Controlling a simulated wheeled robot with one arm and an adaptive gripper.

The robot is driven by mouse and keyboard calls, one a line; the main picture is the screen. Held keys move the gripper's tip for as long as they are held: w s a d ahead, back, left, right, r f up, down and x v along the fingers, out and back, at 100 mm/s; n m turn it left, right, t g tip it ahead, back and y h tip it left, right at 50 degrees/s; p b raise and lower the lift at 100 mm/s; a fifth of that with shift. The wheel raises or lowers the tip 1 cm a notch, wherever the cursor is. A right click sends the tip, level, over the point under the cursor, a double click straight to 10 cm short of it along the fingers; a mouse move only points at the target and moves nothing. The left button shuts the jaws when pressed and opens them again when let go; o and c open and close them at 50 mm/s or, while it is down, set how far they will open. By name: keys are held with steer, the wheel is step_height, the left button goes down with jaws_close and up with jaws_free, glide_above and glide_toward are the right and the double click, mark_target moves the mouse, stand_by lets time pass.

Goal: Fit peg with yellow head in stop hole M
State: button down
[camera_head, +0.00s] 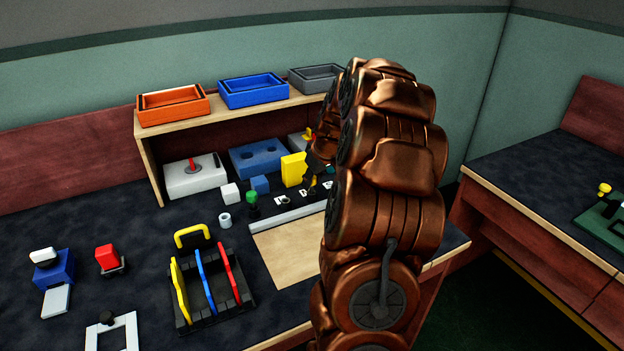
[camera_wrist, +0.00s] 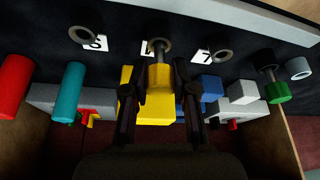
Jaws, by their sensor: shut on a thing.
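My gripper (camera_wrist: 160,88) is shut on the yellow head of a peg (camera_wrist: 160,77), seen in the wrist view. The peg's grey end points to a dark round collar (camera_wrist: 157,46) beside a partly hidden label (camera_wrist: 146,48). Whether the peg's end is inside or just above the collar I cannot tell. In the head view my gripper (camera_head: 314,178) is over the label row, partly hidden by my arm.
A yellow block (camera_head: 293,170) stands close to my gripper. A green peg (camera_head: 252,200), white block (camera_head: 230,193) and blue block (camera_head: 260,184) are to the left. A shelf (camera_head: 225,112) rises behind.

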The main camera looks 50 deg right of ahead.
steer(key=shift+f, duration=0.25)
steer(key=c, duration=0.8)
jaws_free()
steer(key=shift+c, duration=0.2)
steer(key=v, duration=1.2)
